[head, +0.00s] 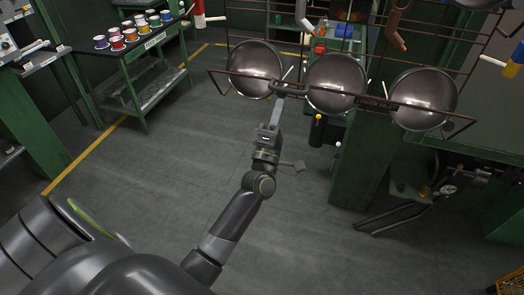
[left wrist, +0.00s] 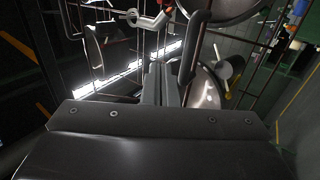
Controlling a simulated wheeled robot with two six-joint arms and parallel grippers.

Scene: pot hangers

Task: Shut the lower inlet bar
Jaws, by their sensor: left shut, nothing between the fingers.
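The lower inlet bar (head: 350,97) is a thin brown bar with a "LOWER INLET" label plate (head: 380,105). It runs across the front of three round metal bowls and its bent end arms reach back toward the rack. My left gripper (head: 281,95) is at the bar, left of the label, between the left and middle bowls. Its fingers are shut with nothing between them; whether they touch the bar is not clear. In the left wrist view the shut fingers (left wrist: 161,83) are beside a dark curved handle (left wrist: 193,48). My right gripper is out of view.
The left bowl (head: 254,69), middle bowl (head: 336,84) and right bowl (head: 423,98) hang on the wire rack behind the bar. A green table (head: 150,50) with several colored cups stands at upper left. A gauge (head: 449,189) is at lower right.

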